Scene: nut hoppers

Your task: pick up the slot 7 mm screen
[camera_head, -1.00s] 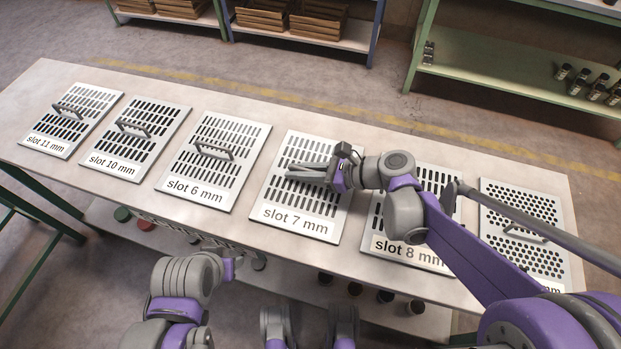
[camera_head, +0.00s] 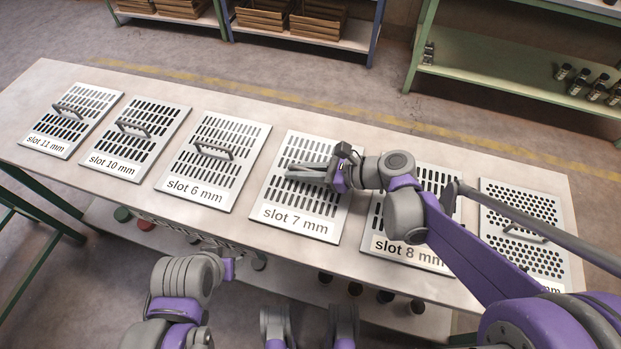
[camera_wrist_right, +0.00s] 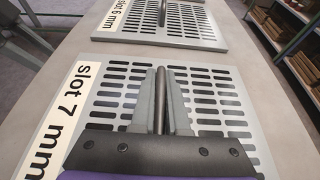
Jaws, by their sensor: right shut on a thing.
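The slot 7 mm screen (camera_head: 276,192) is a grey slotted plate with a white label. It lies flat on the table, between the slot 6 mm and slot 8 mm screens. My right gripper (camera_head: 292,172) reaches over it from the right, its fingers shut on the screen's handle. In the right wrist view the fingers (camera_wrist_right: 160,98) close on both sides of the handle bar (camera_wrist_right: 160,88), and the screen (camera_wrist_right: 210,110) lies beneath. My left gripper cannot be made out; parts of my left arm show at the lower left.
The slot 6 mm screen (camera_head: 232,135), slot 10 mm screen (camera_head: 165,122) and slot 11 mm screen (camera_head: 90,92) lie to the left. The slot 8 mm screen (camera_head: 440,180), partly behind my arm, and a round-hole screen (camera_head: 555,262) lie to the right. The table (camera_head: 270,108) is clear behind the screens.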

